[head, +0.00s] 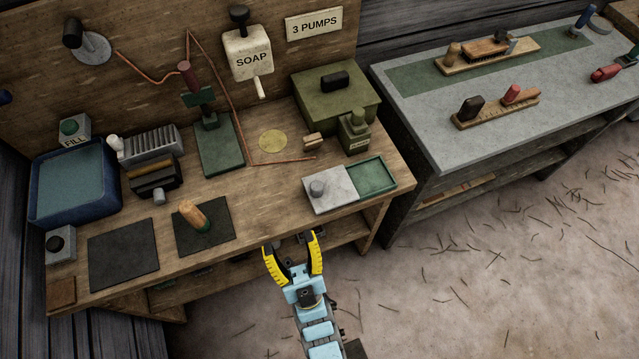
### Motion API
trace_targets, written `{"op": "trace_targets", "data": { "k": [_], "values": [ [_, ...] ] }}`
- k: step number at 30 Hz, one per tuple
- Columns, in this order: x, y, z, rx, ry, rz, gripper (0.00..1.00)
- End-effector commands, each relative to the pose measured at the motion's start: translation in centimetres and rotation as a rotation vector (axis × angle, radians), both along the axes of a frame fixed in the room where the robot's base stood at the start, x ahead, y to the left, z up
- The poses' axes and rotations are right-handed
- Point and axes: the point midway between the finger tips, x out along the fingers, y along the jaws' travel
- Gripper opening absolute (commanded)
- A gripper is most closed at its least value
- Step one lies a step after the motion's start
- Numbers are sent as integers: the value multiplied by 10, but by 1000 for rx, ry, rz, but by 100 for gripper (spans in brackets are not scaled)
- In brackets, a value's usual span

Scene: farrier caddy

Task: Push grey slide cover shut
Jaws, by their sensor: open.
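The grey slide cover (335,192) lies over the left part of a shallow green tray (376,176) at the bench's front right. A round grey knob (317,187) stands near the cover's left end. The tray's right part is uncovered and looks empty. My gripper (291,246) has yellow and black fingers spread apart with nothing between them. It is at the bench's front edge, below and left of the cover in the picture, and apart from it.
A wooden-handled tool (194,214) stands on a dark mat to the left. Behind the tray are a green bottle (353,133), a green box (334,94) and a small brush (313,141). Bare bench (262,206) lies left of the cover.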

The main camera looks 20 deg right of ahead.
Motion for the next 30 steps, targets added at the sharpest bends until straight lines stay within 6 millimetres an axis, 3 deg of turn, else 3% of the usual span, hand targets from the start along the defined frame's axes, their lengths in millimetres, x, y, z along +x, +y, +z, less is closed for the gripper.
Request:
{"op": "trace_targets", "data": {
  "k": [8,15,22,30],
  "values": [
    [14,-42,-24,-12,397,-55,60],
    [5,-66,-64,41,742,-104,60],
    [-13,-74,-98,106,984,-138,60],
    [-17,-75,-111,133,1060,-148,60]
  ]
}}
